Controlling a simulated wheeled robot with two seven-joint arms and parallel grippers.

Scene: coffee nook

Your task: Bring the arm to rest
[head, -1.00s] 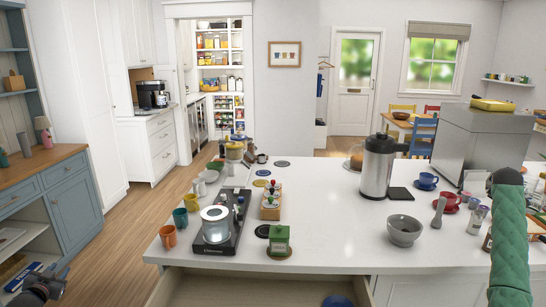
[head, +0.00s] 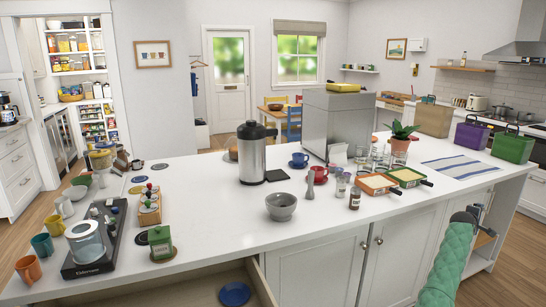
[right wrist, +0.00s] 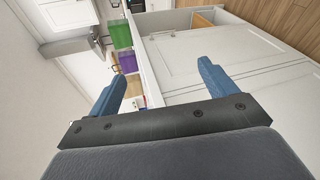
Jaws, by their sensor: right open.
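My right arm (head: 449,262), in a green padded sleeve, rises from the bottom right of the head view, in front of the island's cabinet doors. Its dark upper end is beside the island's right part. In the right wrist view my right gripper (right wrist: 160,88) has its two blue fingers wide apart with nothing between them. Beyond the fingers are a white cabinet front and the counter edge. My left gripper is not in view.
An open drawer (head: 205,292) holding a blue bowl (head: 235,293) juts out at the front.

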